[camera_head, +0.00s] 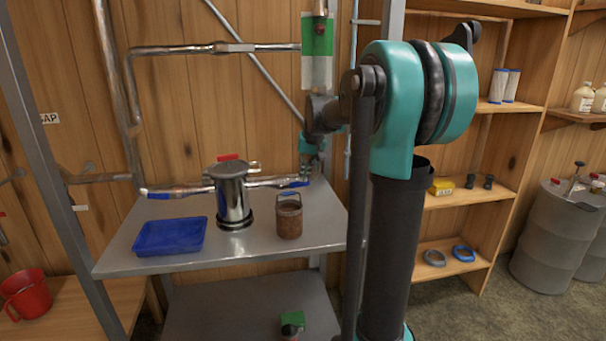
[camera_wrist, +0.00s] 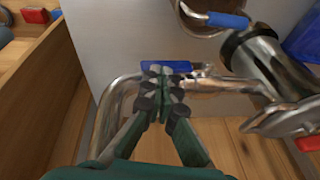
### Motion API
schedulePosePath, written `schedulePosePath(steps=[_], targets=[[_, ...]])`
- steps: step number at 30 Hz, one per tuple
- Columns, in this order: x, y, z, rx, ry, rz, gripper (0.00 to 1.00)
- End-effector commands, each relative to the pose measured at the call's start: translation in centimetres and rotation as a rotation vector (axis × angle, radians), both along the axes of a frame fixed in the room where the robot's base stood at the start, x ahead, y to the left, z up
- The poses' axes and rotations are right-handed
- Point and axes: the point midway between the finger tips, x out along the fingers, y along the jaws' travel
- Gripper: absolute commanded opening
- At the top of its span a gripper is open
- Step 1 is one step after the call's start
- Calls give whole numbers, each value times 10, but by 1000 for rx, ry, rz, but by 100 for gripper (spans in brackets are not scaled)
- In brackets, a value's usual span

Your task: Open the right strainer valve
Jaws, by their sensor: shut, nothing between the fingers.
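The metal strainer (camera_head: 232,198) stands upright on the grey shelf, with a pipe and a blue-handled valve on either side. The right valve's blue handle (camera_head: 296,184) lies roughly along its pipe; in the wrist view the handle (camera_wrist: 152,66) is just beyond my fingertips and partly hidden by them. The left blue handle (camera_head: 158,195) is on the far side of the strainer. My gripper (camera_wrist: 165,88) is shut and empty, over the pipe at the right valve. Whether the fingertips touch the handle I cannot tell. In the head view my gripper (camera_head: 305,172) is small.
A rusty can (camera_head: 289,218) with a blue-gripped handle stands near the right valve. A blue tray (camera_head: 170,236) lies on the shelf at the left. A vertical metal post (camera_head: 385,40) and wooden shelves (camera_head: 470,192) are at the right. Bare shelf lies around the can.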

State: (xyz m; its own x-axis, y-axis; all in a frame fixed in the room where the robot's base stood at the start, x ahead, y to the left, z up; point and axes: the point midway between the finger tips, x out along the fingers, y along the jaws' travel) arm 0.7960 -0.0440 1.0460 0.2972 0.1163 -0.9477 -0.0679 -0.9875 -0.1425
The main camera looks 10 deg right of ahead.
Motion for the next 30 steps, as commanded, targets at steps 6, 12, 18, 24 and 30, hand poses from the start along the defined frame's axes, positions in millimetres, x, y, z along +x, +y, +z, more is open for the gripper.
schedulePosePath(steps=[6,12,18,24,30], targets=[[0,0,0,0,0,0,0],[0,0,0,0,0,0,0],[3,1,13,0,0,1,0],[6,-1,51,-1,0,-1,0],[-8,-14,90,-1,0,-1,0]])
